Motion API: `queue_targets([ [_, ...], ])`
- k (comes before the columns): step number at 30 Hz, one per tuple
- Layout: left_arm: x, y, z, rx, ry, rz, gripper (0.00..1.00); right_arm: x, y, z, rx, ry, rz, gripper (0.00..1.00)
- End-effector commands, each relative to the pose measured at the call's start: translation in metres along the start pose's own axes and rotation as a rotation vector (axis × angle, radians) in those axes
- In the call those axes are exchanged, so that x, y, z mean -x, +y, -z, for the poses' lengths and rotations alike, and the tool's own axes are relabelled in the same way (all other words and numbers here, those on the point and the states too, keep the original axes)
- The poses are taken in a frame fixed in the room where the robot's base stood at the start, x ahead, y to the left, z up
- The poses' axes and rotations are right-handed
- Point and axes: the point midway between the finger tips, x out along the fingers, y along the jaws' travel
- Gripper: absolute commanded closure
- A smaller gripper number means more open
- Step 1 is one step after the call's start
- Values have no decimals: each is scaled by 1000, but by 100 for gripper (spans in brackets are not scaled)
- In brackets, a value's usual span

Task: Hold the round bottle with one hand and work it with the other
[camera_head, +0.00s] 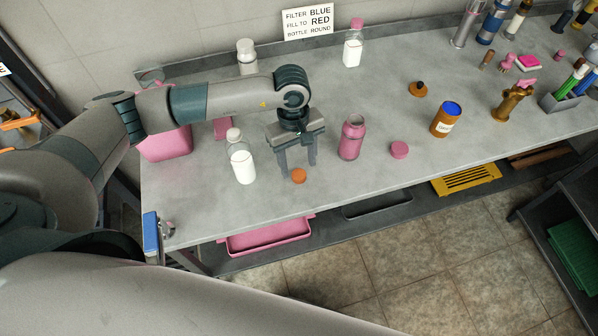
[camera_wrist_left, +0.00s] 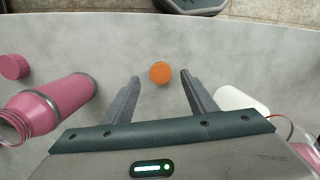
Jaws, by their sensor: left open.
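The sign (camera_head: 307,20) on the wall reads "FILTER BLUE, FILL TO RED, BOTTLE ROUND". Which bottle is the round one I cannot tell for sure. A clear bottle with white contents and a pale cap (camera_head: 242,162) stands left of my left gripper (camera_head: 297,167). An uncapped pink bottle (camera_head: 351,140) stands upright on its right; it also shows in the left wrist view (camera_wrist_left: 62,95). My left gripper is open and empty, pointing down. An orange cap (camera_head: 299,176) lies on the bench by its fingertips, seen between the fingers in the left wrist view (camera_wrist_left: 160,72). My right gripper is out of view.
A pink cap (camera_head: 399,150) lies right of the pink bottle. A pink-capped square-looking bottle (camera_head: 352,52) and a white-capped one (camera_head: 247,60) stand at the back. An orange jar (camera_head: 446,119) and a brass tool (camera_head: 511,102) stand farther right. The bench front is mostly clear.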

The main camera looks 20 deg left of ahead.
Motion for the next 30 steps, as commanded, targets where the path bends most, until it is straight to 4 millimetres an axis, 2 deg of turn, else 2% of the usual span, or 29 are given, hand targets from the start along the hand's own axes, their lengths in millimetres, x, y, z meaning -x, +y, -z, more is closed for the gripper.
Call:
queue_targets([
  [2,-5,-2,-3,1,-2,3,48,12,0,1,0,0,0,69],
  [6,-22,-2,-2,2,-2,1,48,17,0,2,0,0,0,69],
  [9,-28,-1,-2,0,0,0,48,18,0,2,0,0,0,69],
  [23,-30,-1,-1,0,1,-1,48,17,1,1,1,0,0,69],
  [25,-30,-1,-1,0,1,-1,60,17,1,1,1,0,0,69],
  [29,-30,-1,-1,0,1,-1,91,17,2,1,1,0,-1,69],
  [30,-30,-1,-1,0,1,-1,92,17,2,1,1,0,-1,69],
])
